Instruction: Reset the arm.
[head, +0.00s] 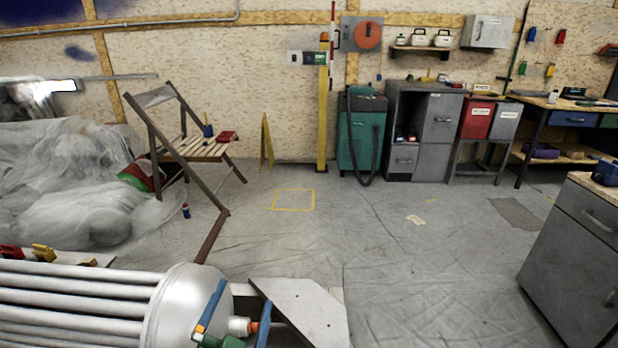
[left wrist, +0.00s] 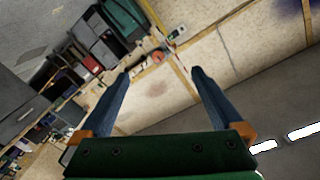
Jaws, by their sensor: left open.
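My left gripper (head: 243,298) shows at the bottom of the head view, with blue fingers and a green body. Its fingers stand apart with nothing between them. In the left wrist view the two blue fingers (left wrist: 160,72) are spread wide, with orange parts at their bases. Only the distant room, tilted, shows between and beyond them. In the head view the gripper appears in front of the rounded end of a silver ribbed cylinder (head: 185,300); I cannot tell the gap between them. My right gripper is in neither view.
A wooden folding chair (head: 205,150) stands at left beside a plastic-draped heap (head: 70,175). A grey drawer cabinet (head: 575,255) stands at right. A teal machine (head: 362,130) and grey cabinets (head: 437,125) line the back wall. The sheeted floor (head: 400,260) in the middle is mostly clear.

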